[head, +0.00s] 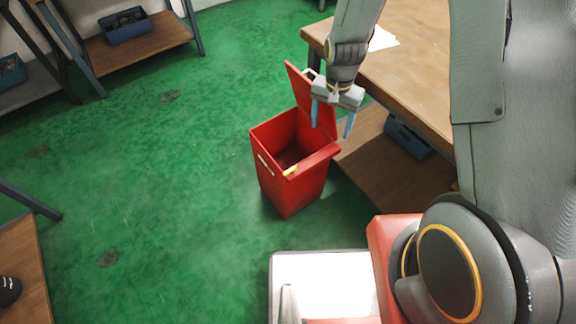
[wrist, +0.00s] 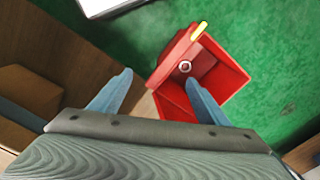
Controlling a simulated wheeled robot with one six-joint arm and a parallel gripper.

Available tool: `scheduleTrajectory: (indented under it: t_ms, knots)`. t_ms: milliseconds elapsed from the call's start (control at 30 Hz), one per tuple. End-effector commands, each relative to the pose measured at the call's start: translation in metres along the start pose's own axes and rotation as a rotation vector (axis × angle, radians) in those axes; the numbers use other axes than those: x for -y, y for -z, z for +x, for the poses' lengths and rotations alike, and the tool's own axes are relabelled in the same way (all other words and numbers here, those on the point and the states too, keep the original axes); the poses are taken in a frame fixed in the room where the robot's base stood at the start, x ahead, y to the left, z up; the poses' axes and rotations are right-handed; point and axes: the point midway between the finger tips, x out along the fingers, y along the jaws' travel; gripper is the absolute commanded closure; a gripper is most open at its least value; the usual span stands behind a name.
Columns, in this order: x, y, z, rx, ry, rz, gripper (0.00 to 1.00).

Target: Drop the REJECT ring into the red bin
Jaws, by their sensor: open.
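The red bin (head: 288,190) stands on the green floor with its lid (head: 303,95) raised. My gripper (head: 332,122) is open and empty, above the bin's right side near the table edge. In the wrist view, my gripper (wrist: 158,78) shows its two blue fingers apart with nothing between them. A small pale grey ring (wrist: 185,67) shows within the outline of the red bin (wrist: 222,82), apart from the fingers. It appears to lie inside the bin. No marking is readable on it. The ring cannot be made out in the head view.
A wooden table (head: 418,85) with a white paper (head: 382,39) stands right of the bin. Its lower shelf (head: 375,165) holds a blue crate (head: 407,137). Shelves with another blue crate (head: 127,27) stand at the back left. The green floor left of the bin is clear.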

Motion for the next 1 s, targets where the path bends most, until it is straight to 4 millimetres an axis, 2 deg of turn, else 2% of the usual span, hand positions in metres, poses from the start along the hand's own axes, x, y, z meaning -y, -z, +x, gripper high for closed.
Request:
scheduleTrajectory:
  t_ms: [33, 100, 400, 1000]
  knots:
    - [-0.006, 0.001, -0.011, 0.000, 0.000, -0.035, 0.31]
    - [-0.012, 0.004, -0.020, 0.000, 0.000, -0.091, 0.31]
    - [-0.033, 0.011, -0.046, -0.001, 0.000, -0.276, 0.31]
    - [-0.037, 0.013, -0.050, -0.001, 0.000, -0.323, 0.31]
